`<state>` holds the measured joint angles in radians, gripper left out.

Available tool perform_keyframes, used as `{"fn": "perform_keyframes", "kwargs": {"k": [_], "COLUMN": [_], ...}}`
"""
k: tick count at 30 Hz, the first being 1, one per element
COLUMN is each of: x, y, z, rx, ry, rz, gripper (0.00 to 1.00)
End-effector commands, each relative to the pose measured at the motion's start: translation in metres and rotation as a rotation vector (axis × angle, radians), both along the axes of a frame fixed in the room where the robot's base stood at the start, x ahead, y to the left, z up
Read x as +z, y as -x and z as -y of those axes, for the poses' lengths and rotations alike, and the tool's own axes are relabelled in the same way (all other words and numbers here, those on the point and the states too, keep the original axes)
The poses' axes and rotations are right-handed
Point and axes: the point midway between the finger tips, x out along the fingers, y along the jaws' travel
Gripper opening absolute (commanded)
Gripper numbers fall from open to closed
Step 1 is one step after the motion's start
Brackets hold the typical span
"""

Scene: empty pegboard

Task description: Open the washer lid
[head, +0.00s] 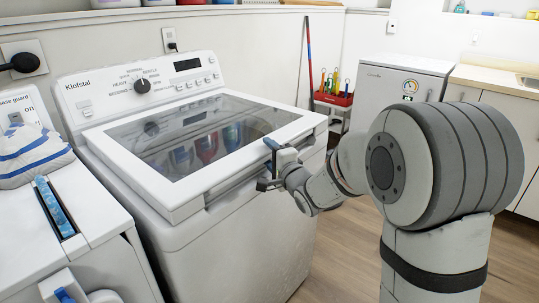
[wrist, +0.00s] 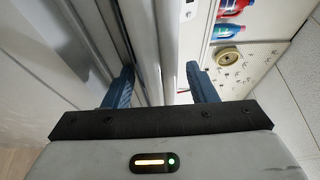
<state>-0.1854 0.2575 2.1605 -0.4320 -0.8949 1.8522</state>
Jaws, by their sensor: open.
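The washer (head: 240,240) is a white top-loader in the middle of the head view. Its lid (head: 192,190) has a white frame around a dark, reflective glass panel. The lid lies nearly flat, with a dark gap under its front edge. My gripper (head: 268,165) is at the front edge, toward the right. Its jaws are open, one blue finger by the lid's top edge and the other lower, at the gap. In the wrist view, my gripper's blue fingers (wrist: 160,84) stand apart on either side of a pale edge strip. Contact cannot be told.
The control panel (head: 140,90) with a dark knob stands behind the lid. Another white machine (head: 60,265), with a cloth (head: 32,155) on top, is at left. A red caddy (head: 334,98) and a white appliance (head: 395,85) stand behind at right. Wooden floor (head: 335,255) is open in front.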

Motion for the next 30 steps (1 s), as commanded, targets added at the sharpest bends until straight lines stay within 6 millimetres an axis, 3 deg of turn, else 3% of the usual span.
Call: {"fn": "perform_keyframes", "kwargs": {"k": [11,30], "x": [0.0003,0.0002], "y": [-0.0068,-0.0068], "z": [-0.0035,-0.0025], "rx": [-0.001,-0.002], "ry": [0.001,0.001], "rz": [0.000,0.000], "gripper": [0.52,0.00]}}
